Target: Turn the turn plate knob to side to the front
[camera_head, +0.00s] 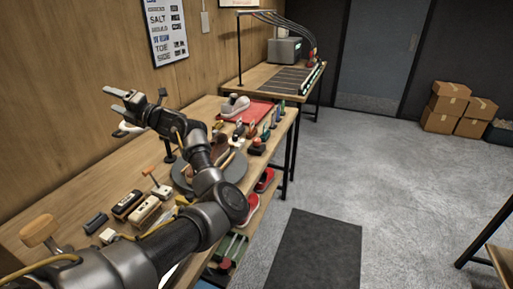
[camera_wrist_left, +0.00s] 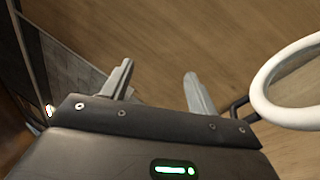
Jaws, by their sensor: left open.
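The grey round turn plate (camera_head: 237,171) lies on the long wooden workbench, partly covered by my left arm. A brown item on it, perhaps a shoe (camera_head: 236,160), is also mostly hidden by the arm. I cannot make out the turn plate's knob. My left gripper (camera_head: 109,100) is open and empty, raised near the wooden wall, beyond and left of the turn plate. In the left wrist view, its two fingers (camera_wrist_left: 158,74) are apart with only wood behind them. A white ring (camera_wrist_left: 287,85) shows right of the fingers, apart from them. My right gripper is not in view.
Brushes and blocks (camera_head: 145,210) lie on the near bench, with a wooden-headed tool (camera_head: 41,230) at left. A grey-white sneaker (camera_head: 235,105) sits by a red tray (camera_head: 258,111) at the back. Red shoes (camera_head: 249,211) are on a lower shelf. The floor at right is clear around a dark mat (camera_head: 315,250).

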